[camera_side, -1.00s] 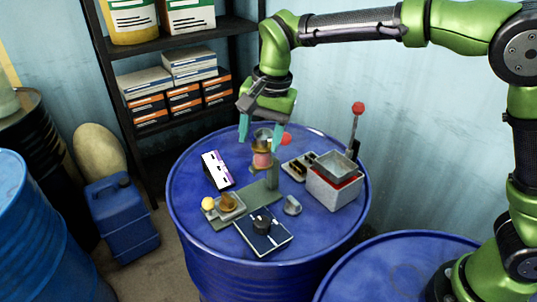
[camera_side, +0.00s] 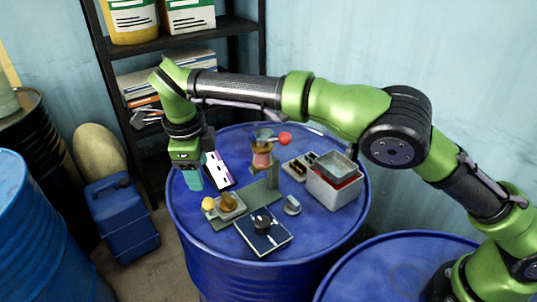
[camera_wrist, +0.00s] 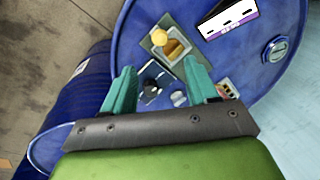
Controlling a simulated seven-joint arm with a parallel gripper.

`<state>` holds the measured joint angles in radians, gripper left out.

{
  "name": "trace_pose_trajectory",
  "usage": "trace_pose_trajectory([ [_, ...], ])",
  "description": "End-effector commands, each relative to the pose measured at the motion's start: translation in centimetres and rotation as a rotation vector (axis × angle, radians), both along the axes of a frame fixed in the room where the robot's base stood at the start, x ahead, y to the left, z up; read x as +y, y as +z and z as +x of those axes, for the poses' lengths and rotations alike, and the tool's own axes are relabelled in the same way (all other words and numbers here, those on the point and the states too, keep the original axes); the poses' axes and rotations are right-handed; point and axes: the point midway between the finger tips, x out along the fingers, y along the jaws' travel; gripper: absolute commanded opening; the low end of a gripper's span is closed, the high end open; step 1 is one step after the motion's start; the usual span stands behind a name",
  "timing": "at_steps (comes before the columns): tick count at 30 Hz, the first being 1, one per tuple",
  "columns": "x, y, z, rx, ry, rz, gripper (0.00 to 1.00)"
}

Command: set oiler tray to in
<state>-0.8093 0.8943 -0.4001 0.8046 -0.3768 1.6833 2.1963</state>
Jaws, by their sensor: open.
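The oiler tray (camera_side: 234,213) is a small grey tray with a yellow ball knob (camera_side: 208,203) at its left end. It sits at the front left end of a grey-green base plate on the blue drum top, with an amber oiler (camera_side: 228,201) in it. In the wrist view the tray (camera_wrist: 185,49), yellow knob (camera_wrist: 159,36) and amber oiler (camera_wrist: 173,47) show beyond my fingertips. My gripper (camera_side: 192,182) is open and empty, pointing down above the drum's left edge, left of the knob and apart from it. In the wrist view my teal fingers (camera_wrist: 158,70) are spread.
A white and purple box (camera_side: 217,170) stands behind the tray. A dark blue panel with a black knob (camera_side: 262,223) lies in front, a grey knob (camera_side: 292,205) to the right. A funnel stand (camera_side: 262,158) with a red ball and a grey box (camera_side: 335,190) are farther right.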

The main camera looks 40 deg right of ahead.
Motion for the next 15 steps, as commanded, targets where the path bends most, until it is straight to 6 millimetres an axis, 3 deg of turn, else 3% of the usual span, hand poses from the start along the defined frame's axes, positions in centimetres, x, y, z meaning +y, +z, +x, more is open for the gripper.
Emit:
trace_pose_trajectory([
  [9, -0.8, -7.1, 1.1, 0.004, -0.001, -0.001, 0.58],
  [15, -1.2, -10.3, 1.7, 0.001, 0.001, 0.000, 0.58],
])
